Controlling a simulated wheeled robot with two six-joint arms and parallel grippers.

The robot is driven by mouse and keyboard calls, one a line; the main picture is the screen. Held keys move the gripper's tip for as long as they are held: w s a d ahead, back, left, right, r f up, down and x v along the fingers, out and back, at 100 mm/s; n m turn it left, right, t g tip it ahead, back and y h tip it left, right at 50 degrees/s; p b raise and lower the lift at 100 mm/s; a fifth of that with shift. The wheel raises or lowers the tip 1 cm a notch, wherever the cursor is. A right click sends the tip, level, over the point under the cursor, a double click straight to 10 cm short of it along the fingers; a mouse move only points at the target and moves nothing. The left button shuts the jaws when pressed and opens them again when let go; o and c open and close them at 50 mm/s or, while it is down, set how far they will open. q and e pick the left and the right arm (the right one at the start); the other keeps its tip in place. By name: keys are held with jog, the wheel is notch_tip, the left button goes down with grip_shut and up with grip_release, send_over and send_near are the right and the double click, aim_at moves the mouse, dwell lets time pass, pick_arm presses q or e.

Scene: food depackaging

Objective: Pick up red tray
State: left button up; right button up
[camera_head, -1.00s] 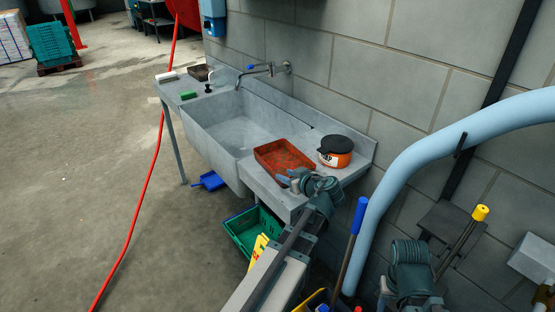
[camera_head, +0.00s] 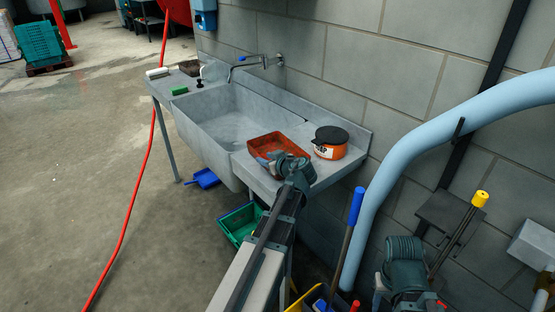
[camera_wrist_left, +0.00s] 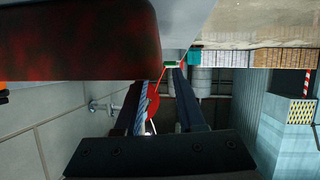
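The red tray (camera_head: 262,144) lies on the steel ledge at the right end of the sink. In the left wrist view the tray (camera_wrist_left: 80,40) fills the upper left, very close, and covers part of one finger. My left gripper (camera_head: 264,160) is at the tray's near right side, overlapping it in the head view. In the wrist view its two dark fingers (camera_wrist_left: 162,98) are apart with nothing clearly held between them. Whether a finger touches the tray I cannot tell. My right arm is at the lower right of the head view; its fingertips cannot be made out.
An orange tub with a black lid (camera_head: 330,142) stands just right of the tray. The sink basin (camera_head: 215,118) is left of it, with a tap (camera_head: 255,63) behind. A green crate (camera_head: 238,225) is below. A blue-handled pole (camera_head: 352,225) rises near my arms.

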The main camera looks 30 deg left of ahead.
pick_arm(q)
jog(key=b+x, duration=0.2)
jog(key=x, duration=0.3)
jog(key=shift+a+f, duration=0.1)
jog(key=shift+f, duration=0.1)
grip_shut()
dwell(1.2)
